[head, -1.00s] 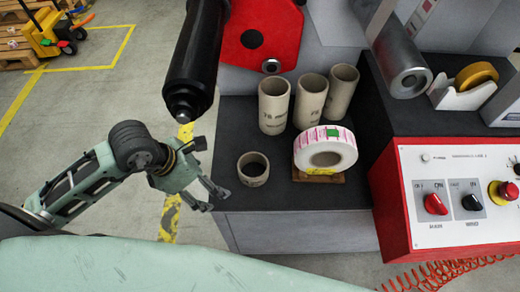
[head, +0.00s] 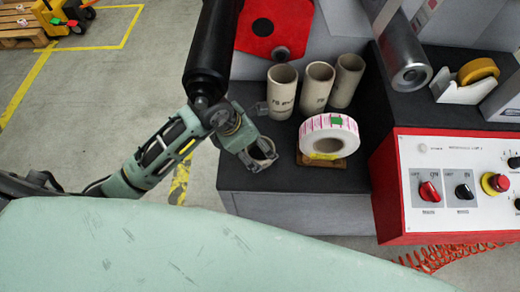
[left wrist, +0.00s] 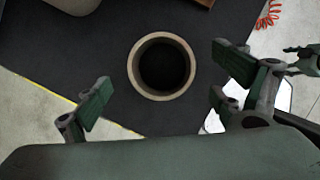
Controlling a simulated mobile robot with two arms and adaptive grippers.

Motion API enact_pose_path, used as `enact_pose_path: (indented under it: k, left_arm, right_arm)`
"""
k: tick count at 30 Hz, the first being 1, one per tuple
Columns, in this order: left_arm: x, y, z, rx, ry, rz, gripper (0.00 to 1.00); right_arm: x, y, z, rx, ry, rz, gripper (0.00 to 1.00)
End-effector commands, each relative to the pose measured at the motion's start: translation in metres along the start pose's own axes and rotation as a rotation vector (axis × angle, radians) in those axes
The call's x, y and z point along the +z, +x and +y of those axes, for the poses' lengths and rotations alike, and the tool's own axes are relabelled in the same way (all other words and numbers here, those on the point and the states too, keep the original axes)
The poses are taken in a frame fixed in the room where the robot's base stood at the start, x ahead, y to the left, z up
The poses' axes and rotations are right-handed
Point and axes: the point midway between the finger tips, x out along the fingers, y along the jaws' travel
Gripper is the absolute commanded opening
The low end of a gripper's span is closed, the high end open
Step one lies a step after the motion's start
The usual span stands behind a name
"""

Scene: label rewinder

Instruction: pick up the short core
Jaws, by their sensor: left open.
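The short core (head: 262,150) is a low beige cardboard ring standing upright on the dark machine top near its left front corner. In the left wrist view the short core (left wrist: 162,66) shows from above as a round rim with a dark hollow. My left gripper (head: 258,155) is over the core in the head view and hides part of it. In the left wrist view its green-padded fingers (left wrist: 165,95) are spread wide, with the core between and beyond them, nothing held. Whether the fingers are level with the core cannot be told. A finger of another gripper may show at the right edge.
Several taller cores (head: 316,88) stand behind the short one. The red control panel (head: 384,190) is further right.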

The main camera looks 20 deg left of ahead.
Motion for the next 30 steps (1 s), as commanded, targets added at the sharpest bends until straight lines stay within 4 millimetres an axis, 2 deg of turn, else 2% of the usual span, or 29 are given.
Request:
enact_pose_path:
  k: [1, 6, 10, 16, 30]
  left_arm:
    - [-0.002, 0.011, -0.002, -0.005, -0.004, 0.005, 0.88]
    - [-0.002, 0.034, -0.002, -0.004, -0.002, 0.003, 0.88]
    - [-0.002, 0.041, -0.001, -0.002, -0.001, 0.003, 0.88]
    - [-0.002, 0.041, -0.001, -0.001, 0.000, 0.003, 0.87]
    - [-0.002, 0.041, -0.001, -0.001, 0.000, 0.003, 0.46]
  right_arm:
    - [0.005, -0.001, -0.001, -0.001, 0.000, -0.008, 0.60]
    - [0.019, -0.003, -0.003, -0.004, 0.001, -0.029, 0.60]
    - [0.024, -0.004, -0.004, -0.004, 0.001, -0.036, 0.60]
    - [0.020, -0.003, -0.003, -0.003, 0.001, -0.031, 0.60]
    - [0.013, -0.003, -0.002, -0.002, 0.001, -0.019, 0.60]
